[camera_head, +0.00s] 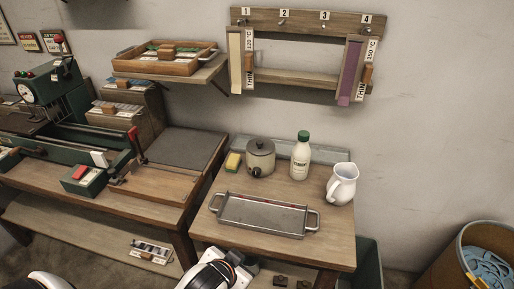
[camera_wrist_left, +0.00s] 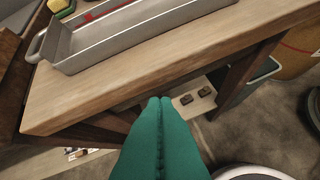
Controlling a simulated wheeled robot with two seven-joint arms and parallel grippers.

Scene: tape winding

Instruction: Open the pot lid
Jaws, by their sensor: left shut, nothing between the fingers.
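The small grey-beige pot (camera_head: 261,160) stands upright at the back of the wooden table, with its lid (camera_head: 260,147) on top and a dark dial on its front. My left gripper (camera_wrist_left: 161,100) shows in the left wrist view as two green fingers pressed together, empty. It is in front of the table's front edge, away from the pot. The pot is not seen in the left wrist view. White and black parts of my own arm show at the bottom of the head view, with no fingers visible there. My right gripper is not in view.
A metal tray with handles (camera_head: 262,215) lies on the table in front of the pot. A yellow-green sponge (camera_head: 233,162) sits left of the pot; a green-capped bottle (camera_head: 300,160) and white jug (camera_head: 342,185) stand to its right. A bin (camera_head: 450,255) is at far right.

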